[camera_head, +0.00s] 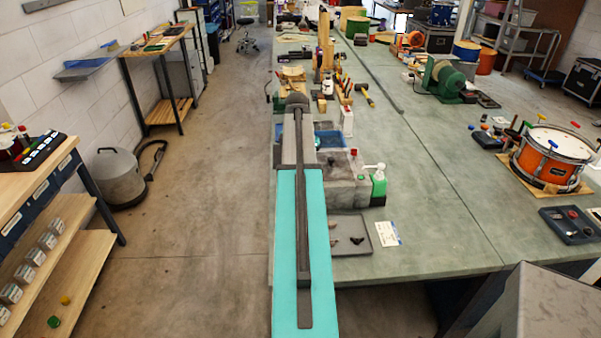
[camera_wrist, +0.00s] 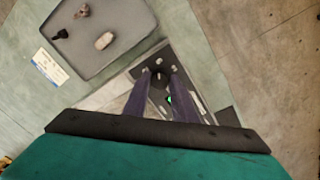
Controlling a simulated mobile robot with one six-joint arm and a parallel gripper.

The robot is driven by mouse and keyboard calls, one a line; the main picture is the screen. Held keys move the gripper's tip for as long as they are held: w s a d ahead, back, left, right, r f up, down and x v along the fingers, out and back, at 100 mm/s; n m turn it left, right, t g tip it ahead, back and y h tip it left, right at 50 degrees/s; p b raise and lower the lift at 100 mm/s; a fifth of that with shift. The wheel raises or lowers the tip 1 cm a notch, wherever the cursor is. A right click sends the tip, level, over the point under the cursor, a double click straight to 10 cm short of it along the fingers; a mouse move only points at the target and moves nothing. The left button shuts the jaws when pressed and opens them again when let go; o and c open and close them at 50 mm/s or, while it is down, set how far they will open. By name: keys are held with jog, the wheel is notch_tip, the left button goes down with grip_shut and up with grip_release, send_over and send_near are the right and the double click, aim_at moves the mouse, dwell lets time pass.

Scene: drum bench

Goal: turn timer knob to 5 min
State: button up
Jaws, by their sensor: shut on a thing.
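In the wrist view, the timer knob (camera_wrist: 159,76) is a small dark round knob with a pale mark, on a grey panel (camera_wrist: 190,83) by the bench edge. My gripper (camera_wrist: 161,72) has its two dark fingers on either side of the knob and is shut on it. A green light (camera_wrist: 168,99) shows on the panel between the fingers. The scale around the knob is too small and covered to read. In the head view, my teal arm hides the gripper and the knob.
A grey tray (camera_wrist: 125,60) with a few small things lies next to the panel, and a printed card (camera_wrist: 48,67) lies beside it. In the head view, a green and white pump bottle (camera_head: 379,187) stands on the bench. Open floor (camera_head: 190,240) lies left of the bench.

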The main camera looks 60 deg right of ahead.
jog(key=shift+d+r, duration=0.1)
jog(key=shift+d, duration=0.1)
jog(key=o, duration=1)
jog(key=shift+a, duration=0.1)
jog(key=shift+o, duration=0.2)
notch_tip(320, 180, up, 14)
jog(key=p, duration=0.8)
jog(key=shift+w, duration=0.35)
